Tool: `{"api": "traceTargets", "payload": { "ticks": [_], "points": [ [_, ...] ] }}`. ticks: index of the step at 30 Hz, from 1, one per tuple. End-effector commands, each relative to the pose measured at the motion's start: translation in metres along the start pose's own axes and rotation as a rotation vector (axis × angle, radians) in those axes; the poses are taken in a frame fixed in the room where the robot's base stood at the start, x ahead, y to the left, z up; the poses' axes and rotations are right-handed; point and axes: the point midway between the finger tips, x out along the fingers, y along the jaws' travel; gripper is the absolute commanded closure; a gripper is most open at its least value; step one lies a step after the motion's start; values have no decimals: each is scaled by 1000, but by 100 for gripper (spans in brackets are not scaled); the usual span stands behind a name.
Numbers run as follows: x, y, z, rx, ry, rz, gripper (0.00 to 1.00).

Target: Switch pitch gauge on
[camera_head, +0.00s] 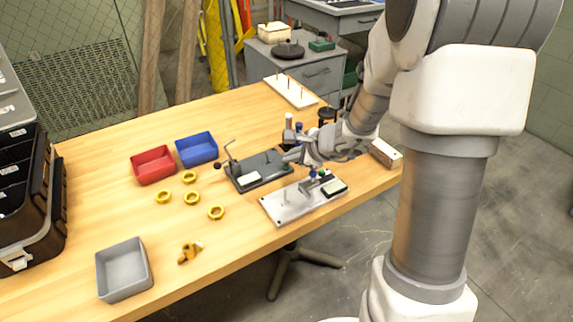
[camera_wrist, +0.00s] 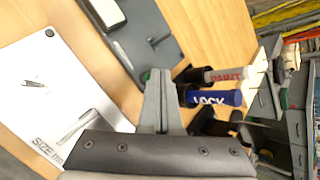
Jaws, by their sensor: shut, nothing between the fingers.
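No label that I can read says pitch gauge. A silver-white plate (camera_head: 290,203) with small fittings and a dark block (camera_head: 333,187) lies near the table's right front edge. In the wrist view the plate (camera_wrist: 35,75) carries lettering that reads "SIZE mm". A dark grey plate (camera_head: 262,172) with an upright bent lever (camera_head: 229,152) and a pale pad lies just behind it, and this plate also shows in the wrist view (camera_wrist: 155,25). My gripper (camera_head: 290,158) is shut and empty, above the area between the two plates. Its fingers (camera_wrist: 157,85) are together in the wrist view.
Bottles marked LOCK (camera_wrist: 215,97) and PAINT (camera_wrist: 222,74) stand close beside the gripper. Red (camera_head: 153,165) and blue (camera_head: 197,149) bins, several yellow rings (camera_head: 190,197) and a grey bin (camera_head: 124,268) are to the left. The table's front middle is mostly clear.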

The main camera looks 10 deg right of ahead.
Motion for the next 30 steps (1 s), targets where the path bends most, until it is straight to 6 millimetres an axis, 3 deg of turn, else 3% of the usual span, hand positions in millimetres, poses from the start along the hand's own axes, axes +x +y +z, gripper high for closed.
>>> {"api": "traceTargets", "payload": {
  "ticks": [30],
  "points": [
    [-2, -2, 2, -2, 0, 0, 100]
  ]
}}
